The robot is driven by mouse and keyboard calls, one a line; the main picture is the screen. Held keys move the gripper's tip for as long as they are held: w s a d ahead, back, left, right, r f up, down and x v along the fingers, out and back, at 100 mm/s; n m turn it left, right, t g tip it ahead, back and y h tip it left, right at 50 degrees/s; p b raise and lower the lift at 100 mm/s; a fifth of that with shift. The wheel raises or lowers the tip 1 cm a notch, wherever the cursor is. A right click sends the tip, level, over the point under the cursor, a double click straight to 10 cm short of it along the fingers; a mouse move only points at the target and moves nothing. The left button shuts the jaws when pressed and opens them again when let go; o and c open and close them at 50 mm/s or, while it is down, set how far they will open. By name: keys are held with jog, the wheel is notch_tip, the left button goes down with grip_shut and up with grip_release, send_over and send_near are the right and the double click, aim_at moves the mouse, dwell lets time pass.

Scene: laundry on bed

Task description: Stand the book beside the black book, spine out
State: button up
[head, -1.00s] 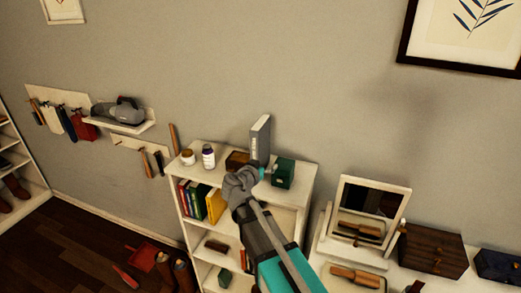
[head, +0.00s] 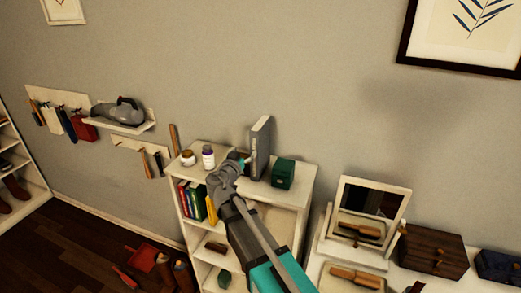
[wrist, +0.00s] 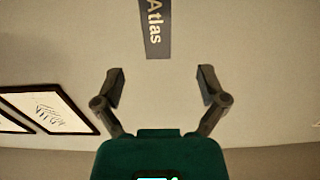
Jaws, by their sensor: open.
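A tall grey book (head: 262,146) stands upright on top of the white bookcase, close to the wall. Its spine reads "Atlas" in the wrist view (wrist: 156,28), at the top edge and in line with the gap between my fingers. My gripper (wrist: 160,80) is open with nothing between its fingers. In the head view my gripper (head: 242,160) is just left of the book and apart from it as far as I can tell; the arm partly hides this area. I cannot make out the black book in the shelf row.
The bookcase top also bears a dark green box (head: 284,173), a white jar (head: 188,158) and a dark-capped bottle (head: 208,156). Coloured books (head: 190,199) stand on the shelf below, left side. A mirror (head: 368,213) stands on the dresser to the right.

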aim_at(253, 140)
jog(key=x, duration=0.6)
jog(key=shift+w+d, duration=0.1)
jog(key=shift+w, duration=0.3)
jog(key=shift+w+d, duration=0.1)
jog(key=shift+w, duration=0.1)
jog(key=shift+x, duration=2.55)
jog(key=shift+d+f, duration=0.1)
jog(key=shift+d, duration=0.1)
jog(key=shift+c, duration=0.2)
grip_shut()
